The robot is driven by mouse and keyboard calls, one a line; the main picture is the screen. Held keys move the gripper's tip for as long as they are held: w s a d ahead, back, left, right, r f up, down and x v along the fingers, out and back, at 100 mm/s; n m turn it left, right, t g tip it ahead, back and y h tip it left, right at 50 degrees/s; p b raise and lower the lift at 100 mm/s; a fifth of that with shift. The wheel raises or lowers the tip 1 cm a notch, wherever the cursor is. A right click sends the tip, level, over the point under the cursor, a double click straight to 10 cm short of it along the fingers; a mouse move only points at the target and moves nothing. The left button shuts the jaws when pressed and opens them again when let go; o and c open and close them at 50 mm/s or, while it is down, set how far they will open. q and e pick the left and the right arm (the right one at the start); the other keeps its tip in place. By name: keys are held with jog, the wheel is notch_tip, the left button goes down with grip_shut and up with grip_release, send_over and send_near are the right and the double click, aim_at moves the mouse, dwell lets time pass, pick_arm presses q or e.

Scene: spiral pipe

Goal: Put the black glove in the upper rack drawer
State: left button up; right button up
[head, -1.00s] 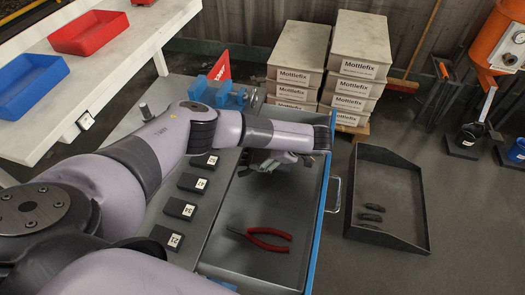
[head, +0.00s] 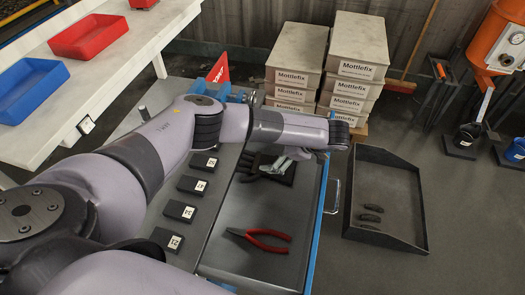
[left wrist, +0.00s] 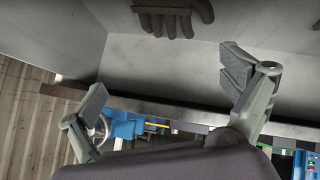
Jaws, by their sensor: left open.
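The black glove (head: 284,177) lies at the far end of the open upper drawer (head: 240,207) of the blue-edged rack. In the left wrist view the glove's dark fingers (left wrist: 172,14) show at the top edge, and the rest of it is cut off. My left gripper (head: 280,163) is over the glove's end of the drawer and partly covers it in the head view. In the left wrist view its two fingers (left wrist: 165,88) stand wide apart with nothing between them, and the glove is beyond them. My right gripper is not in view.
Red-handled pliers (head: 265,239) lie in the near part of the drawer. Numbered dark blocks (head: 192,184) sit on the rack top to the left. A grey tray (head: 392,190) is on the floor at right. Stacked Mottlefix boxes (head: 345,68) stand behind.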

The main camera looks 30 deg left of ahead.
pick_arm(q)
jog(key=v, duration=0.7)
jog(key=shift+p, duration=0.3)
